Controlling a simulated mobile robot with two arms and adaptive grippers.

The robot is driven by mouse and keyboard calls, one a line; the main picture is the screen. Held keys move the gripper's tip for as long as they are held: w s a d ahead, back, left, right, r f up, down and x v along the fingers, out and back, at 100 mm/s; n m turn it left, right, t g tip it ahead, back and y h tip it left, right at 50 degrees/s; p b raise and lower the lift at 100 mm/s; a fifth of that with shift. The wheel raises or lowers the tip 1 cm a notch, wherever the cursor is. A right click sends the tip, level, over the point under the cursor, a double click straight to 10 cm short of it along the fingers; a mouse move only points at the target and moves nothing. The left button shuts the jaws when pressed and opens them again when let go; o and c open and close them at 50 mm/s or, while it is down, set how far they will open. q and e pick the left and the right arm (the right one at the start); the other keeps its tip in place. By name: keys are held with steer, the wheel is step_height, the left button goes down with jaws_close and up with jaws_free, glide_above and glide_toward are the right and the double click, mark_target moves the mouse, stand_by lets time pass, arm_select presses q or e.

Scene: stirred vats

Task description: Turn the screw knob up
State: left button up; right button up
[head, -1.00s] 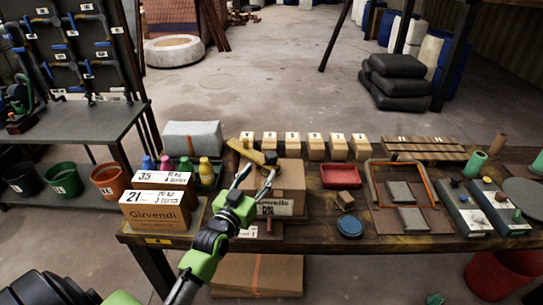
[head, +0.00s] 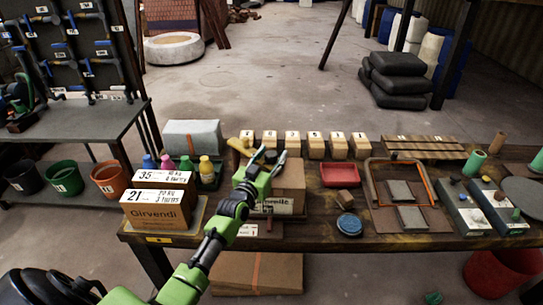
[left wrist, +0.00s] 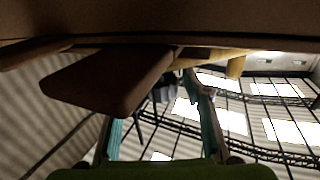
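A yellow tool (head: 246,141) lies on top of a cardboard box (head: 291,178) on the table. A small dark knob (head: 271,156) shows at its right end, and I take this for the screw knob. My left gripper (head: 272,156) is over the box, fingers apart, with the dark knob between the fingertips in the picture. In the left wrist view the dark knob (left wrist: 163,91) shows between the two teal fingers, below a yellow bar (left wrist: 215,57). I cannot tell whether the fingers touch it. My right gripper is not in view.
Labelled boxes (head: 158,209) and coloured bottles (head: 205,168) stand to the left. A row of small tan boxes (head: 315,146) is behind. A red tray (head: 339,175), a blue round lid (head: 349,225) and panels with coloured knobs (head: 468,212) lie to the right.

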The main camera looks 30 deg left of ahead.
arm_select(q)
steer(key=c, duration=0.9)
steer(key=shift+r+y+p, duration=0.2)
steer(key=shift+y+p, duration=0.2)
steer(key=shift+p, duration=0.05)
steer(key=shift+r+n+y+p, duration=0.15)
steer(key=shift+n+y+p, duration=0.5)
steer(key=shift+p, duration=0.25)
steer(key=shift+n+g+y+p, duration=0.5)
steer(key=shift+n+y+p, duration=0.25)
steer(key=shift+y, duration=0.2)
steer(key=shift+f+y, duration=0.2)
steer(key=shift+y, duration=0.1)
steer(key=shift+a, duration=0.1)
steer(key=shift+f, duration=0.1)
steer(key=o, duration=1.1)
steer(key=shift+o, duration=0.2)
